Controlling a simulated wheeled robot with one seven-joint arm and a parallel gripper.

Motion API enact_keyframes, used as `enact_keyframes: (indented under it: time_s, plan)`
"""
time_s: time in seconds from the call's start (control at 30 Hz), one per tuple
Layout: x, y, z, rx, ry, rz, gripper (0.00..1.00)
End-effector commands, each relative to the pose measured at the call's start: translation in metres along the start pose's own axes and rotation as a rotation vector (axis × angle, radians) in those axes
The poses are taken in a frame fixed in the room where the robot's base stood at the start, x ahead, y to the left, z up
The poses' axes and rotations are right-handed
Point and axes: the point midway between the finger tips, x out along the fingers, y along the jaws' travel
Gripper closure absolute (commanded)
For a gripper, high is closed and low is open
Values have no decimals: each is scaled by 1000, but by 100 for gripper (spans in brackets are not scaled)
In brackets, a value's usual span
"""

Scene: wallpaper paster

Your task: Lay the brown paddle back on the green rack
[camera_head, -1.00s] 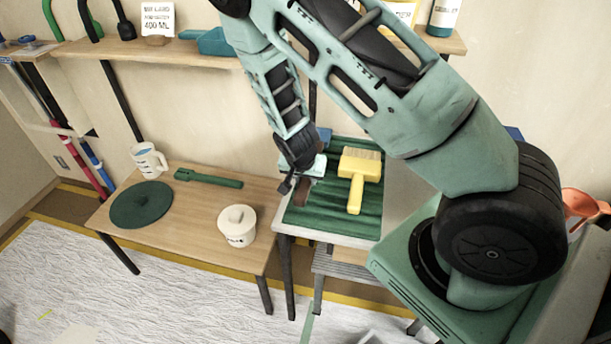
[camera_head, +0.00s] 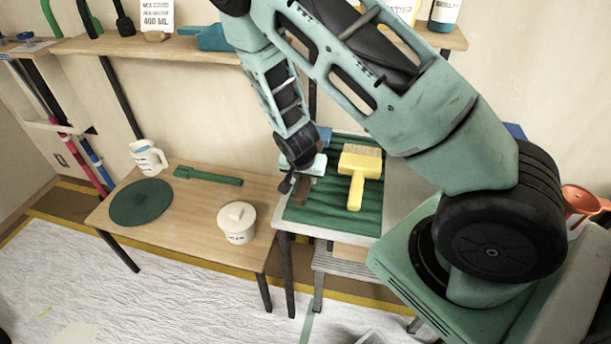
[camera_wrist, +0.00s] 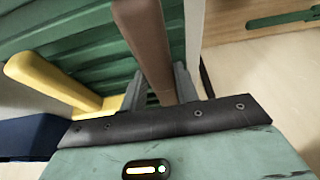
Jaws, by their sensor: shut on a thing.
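The green rack (camera_head: 330,218) is a ridged surface on a pale stand right of the wooden table; its ridges also fill the upper left of the wrist view (camera_wrist: 70,52). My gripper (camera_head: 294,184) is over the rack's left side. In the wrist view my gripper (camera_wrist: 160,86) has its two fingers on either side of the brown paddle (camera_wrist: 147,38), shut on it. The paddle (camera_head: 302,192) shows in the head view as a short brown piece over the rack's left part. I cannot tell whether it touches the ridges. Part of it is hidden by my gripper.
A yellow brush (camera_head: 357,180) lies on the rack just right of the paddle; its handle (camera_wrist: 50,82) is close to my left finger in the wrist view. The wooden table (camera_head: 190,215) holds a white pot (camera_head: 238,225), a green disc (camera_head: 141,203) and a jug (camera_head: 148,157).

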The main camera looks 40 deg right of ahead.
Motion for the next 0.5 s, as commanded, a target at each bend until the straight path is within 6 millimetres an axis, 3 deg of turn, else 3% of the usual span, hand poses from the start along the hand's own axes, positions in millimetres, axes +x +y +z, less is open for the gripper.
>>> enact_keyframes:
  time_s: [0.33, 0.37, 0.4, 0.43, 0.5]
  plan:
    - [7, 0, 3, 0, 0, 0, 99]
    - [7, 0, 3, 0, 0, -1, 67]
    - [6, 0, 2, 0, 1, -1, 56]
    - [6, 0, 2, 0, 0, -1, 47]
    - [6, 0, 2, 0, 0, 0, 44]
